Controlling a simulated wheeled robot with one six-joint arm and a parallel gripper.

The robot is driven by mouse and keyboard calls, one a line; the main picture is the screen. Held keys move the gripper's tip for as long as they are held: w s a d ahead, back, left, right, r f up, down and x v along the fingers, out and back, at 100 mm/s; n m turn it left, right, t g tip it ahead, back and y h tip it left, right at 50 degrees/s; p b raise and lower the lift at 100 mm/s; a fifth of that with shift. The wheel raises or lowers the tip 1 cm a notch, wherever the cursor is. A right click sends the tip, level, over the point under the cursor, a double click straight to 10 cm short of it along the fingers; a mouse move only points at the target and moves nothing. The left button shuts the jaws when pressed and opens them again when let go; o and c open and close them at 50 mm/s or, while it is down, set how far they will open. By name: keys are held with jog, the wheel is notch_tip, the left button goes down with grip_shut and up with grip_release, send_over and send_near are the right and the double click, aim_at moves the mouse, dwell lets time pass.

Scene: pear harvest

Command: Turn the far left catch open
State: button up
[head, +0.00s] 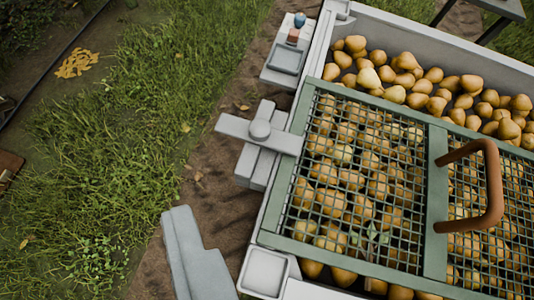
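A grey catch (232,126) with a round pivot knob sits on a block at the left side of the pear crate (421,33). Its bar lies crosswise, its right end reaching over the left edge of the green-framed mesh lid (438,184). The lid covers the nearer pears and has a brown arched handle (494,190). My gripper (194,250) shows as grey-blue finger parts at the bottom left, below the catch and apart from it. Its lower part is cut off by the picture edge, and I cannot tell whether it is open or shut.
A grey tray (287,60) with a blue and a brown small item stands beyond the catch. A pale corner block (265,272) of the crate is right of my gripper. Uncovered pears (420,88) fill the far part. Bare soil and grass lie left, with free room.

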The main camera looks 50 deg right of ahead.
jog(key=w+d+f+m+g, duration=0.4)
jog(key=w+d+f+g, duration=0.2)
jog(key=w+d+f, duration=0.5)
jog(key=m+g+y, duration=0.2)
jog(key=m+g, duration=0.2)
send_near(260, 127)
notch_tip(260, 127, down, 10)
jog(key=shift+w+r, duration=0.1)
jog(key=c, duration=1.4)
